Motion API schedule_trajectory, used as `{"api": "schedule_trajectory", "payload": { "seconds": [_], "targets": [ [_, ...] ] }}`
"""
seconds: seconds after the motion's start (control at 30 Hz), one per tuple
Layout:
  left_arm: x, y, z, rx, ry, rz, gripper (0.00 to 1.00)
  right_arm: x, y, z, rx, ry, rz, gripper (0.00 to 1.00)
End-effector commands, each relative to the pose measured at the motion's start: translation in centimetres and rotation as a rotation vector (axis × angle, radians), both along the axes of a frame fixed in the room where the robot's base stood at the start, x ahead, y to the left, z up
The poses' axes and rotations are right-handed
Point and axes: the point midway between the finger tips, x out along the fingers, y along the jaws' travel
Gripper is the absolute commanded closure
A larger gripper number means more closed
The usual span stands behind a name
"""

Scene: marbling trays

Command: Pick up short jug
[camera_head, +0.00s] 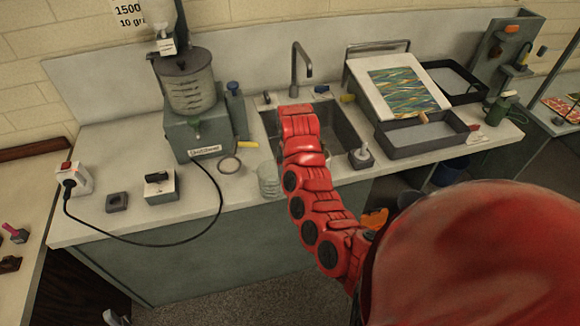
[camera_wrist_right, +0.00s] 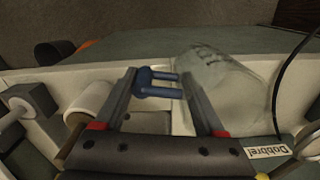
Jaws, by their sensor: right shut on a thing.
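A translucent jug (camera_head: 267,180) with dark marks stands near the counter's front edge, left of my red right arm, which partly covers it in the head view. It also shows in the wrist view (camera_wrist_right: 225,85), large and pale, with a blue handle (camera_wrist_right: 158,83) on its left side. My right gripper (camera_wrist_right: 160,65) has its fingers on either side of the handle and is shut on the jug there. Its fingers are hidden behind my arm in the head view. My left gripper is not in view.
A machine with a clear marked hopper (camera_head: 190,92) stands behind the jug. The sink (camera_head: 345,140) lies under and beside my arm. A soap-like bottle (camera_head: 361,157) stands at the sink's front. A black cord (camera_head: 215,190) runs across the counter to the left.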

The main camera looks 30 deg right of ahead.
Motion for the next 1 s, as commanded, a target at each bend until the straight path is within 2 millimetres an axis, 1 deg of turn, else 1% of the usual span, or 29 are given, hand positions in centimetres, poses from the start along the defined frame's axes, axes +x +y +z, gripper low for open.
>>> {"api": "schedule_trajectory", "payload": {
  "seconds": [0.03,0.1,0.27,0.4,0.6,0.87,1.0],
  "targets": [
    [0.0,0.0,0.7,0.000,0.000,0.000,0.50,-0.5,0.2,0.3,0.004,-0.001,-0.002,1.00],
    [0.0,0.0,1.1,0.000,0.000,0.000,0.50,-1.2,0.5,0.2,0.005,0.002,-0.002,1.00],
    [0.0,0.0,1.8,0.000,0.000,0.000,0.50,-2.8,1.1,0.2,0.005,-0.003,-0.002,1.00],
    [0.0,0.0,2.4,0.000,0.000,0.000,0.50,-4.5,1.6,0.2,0.006,-0.001,-0.006,1.00],
    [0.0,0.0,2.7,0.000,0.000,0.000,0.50,-7.0,2.4,0.0,0.006,0.001,-0.006,1.00],
    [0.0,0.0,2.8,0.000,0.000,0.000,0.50,-9.3,3.1,0.0,0.003,0.002,-0.003,1.00],
    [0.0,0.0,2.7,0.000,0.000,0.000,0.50,-10.1,3.3,0.0,0.001,-0.002,-0.003,1.00]
  ]
}}
